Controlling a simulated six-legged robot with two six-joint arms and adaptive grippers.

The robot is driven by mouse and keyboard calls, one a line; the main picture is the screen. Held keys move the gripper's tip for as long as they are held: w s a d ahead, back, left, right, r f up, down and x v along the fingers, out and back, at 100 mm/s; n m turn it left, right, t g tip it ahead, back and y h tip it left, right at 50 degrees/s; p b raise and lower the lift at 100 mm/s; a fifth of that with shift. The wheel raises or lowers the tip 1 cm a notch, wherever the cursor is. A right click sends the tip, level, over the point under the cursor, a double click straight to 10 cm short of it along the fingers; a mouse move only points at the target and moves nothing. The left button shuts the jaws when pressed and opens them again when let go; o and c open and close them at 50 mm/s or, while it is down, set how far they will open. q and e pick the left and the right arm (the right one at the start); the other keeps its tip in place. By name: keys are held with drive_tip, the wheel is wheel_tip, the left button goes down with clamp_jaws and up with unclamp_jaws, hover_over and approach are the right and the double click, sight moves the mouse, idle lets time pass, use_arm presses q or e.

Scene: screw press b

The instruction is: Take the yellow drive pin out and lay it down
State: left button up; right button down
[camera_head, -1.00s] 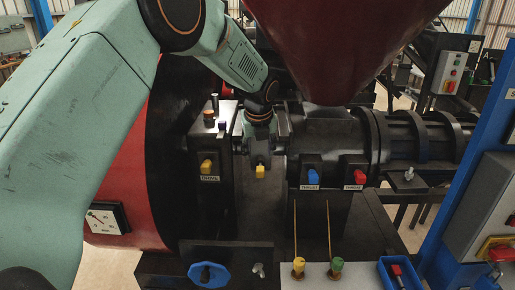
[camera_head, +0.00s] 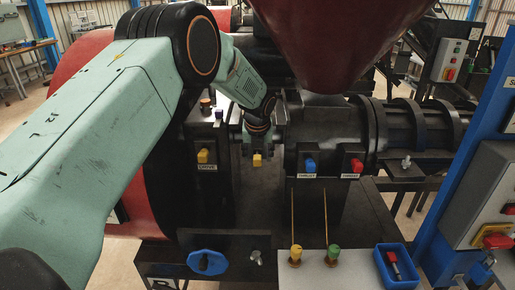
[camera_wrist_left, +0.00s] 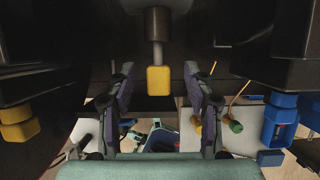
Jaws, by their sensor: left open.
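A yellow block (camera_head: 203,156) sits on the dark housing above a label that seems to read DRIVE. It also shows at the left of the left wrist view (camera_wrist_left: 18,122). A second yellow block (camera_head: 257,160) hangs at the end of a short grey shaft; in the left wrist view this block (camera_wrist_left: 159,80) appears between my spread fingers. I cannot tell for certain which one is the drive pin. My left gripper (camera_wrist_left: 159,92) is open, its fingers apart from the block on both sides. In the head view the left gripper (camera_head: 257,142) is small and dark. My right gripper is out of view.
Blue (camera_head: 309,166) and red (camera_head: 353,166) blocks sit to the right on the housing. A pale bench top (camera_head: 340,272) holds yellow- and green-based rods and a blue tray (camera_head: 380,262). A red hopper (camera_head: 345,40) overhangs.

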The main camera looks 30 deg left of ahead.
use_arm(q)
drive_tip(key=shift+d, duration=0.1)
drive_tip(key=shift+s+a, duration=0.15)
drive_tip(key=shift+a, duration=0.15)
drive_tip(key=shift+c, duration=1.3)
drive_tip(key=shift+w+d, duration=0.2)
drive_tip(key=shift+d, duration=0.05)
drive_tip(key=c, duration=0.6)
drive_tip(key=shift+a, duration=0.15)
clamp_jaws()
drive_tip(key=shift+o, duration=1.1)
unclamp_jaws()
drive_tip(key=shift+s, duration=0.1)
clamp_jaws()
